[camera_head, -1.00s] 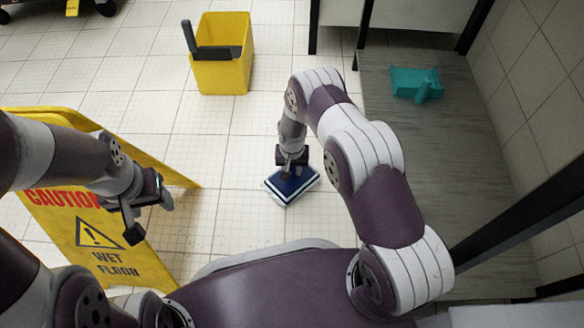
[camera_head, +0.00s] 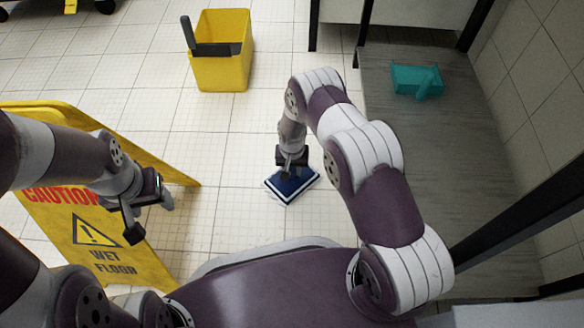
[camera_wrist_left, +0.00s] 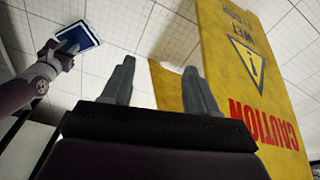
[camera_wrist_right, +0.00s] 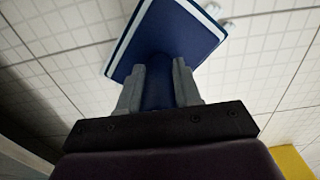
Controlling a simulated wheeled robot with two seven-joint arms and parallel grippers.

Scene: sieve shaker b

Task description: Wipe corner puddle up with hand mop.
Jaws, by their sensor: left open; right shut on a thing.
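The hand mop is a blue pad with a white edge (camera_head: 300,188), low over or on the tiles in front of me. I cannot tell whether it touches the floor. My right gripper (camera_head: 290,166) is shut on its blue handle; the right wrist view shows the handle between the fingers (camera_wrist_right: 158,72) and the pad (camera_wrist_right: 168,32) beyond. My left gripper (camera_head: 150,215) is open and empty beside the wet floor sign; its spread fingers show in the left wrist view (camera_wrist_left: 158,72). The puddle cannot be made out clearly; a faint shiny patch shows beyond the pad in the right wrist view.
A yellow caution sign (camera_head: 122,262) stands at the left, close to my left arm. A yellow bucket (camera_head: 222,72) with a dark grey part on its rim stands farther back. A teal object (camera_head: 405,80) lies on the grey floor strip under a dark-legged bench at right. Tiles between are clear.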

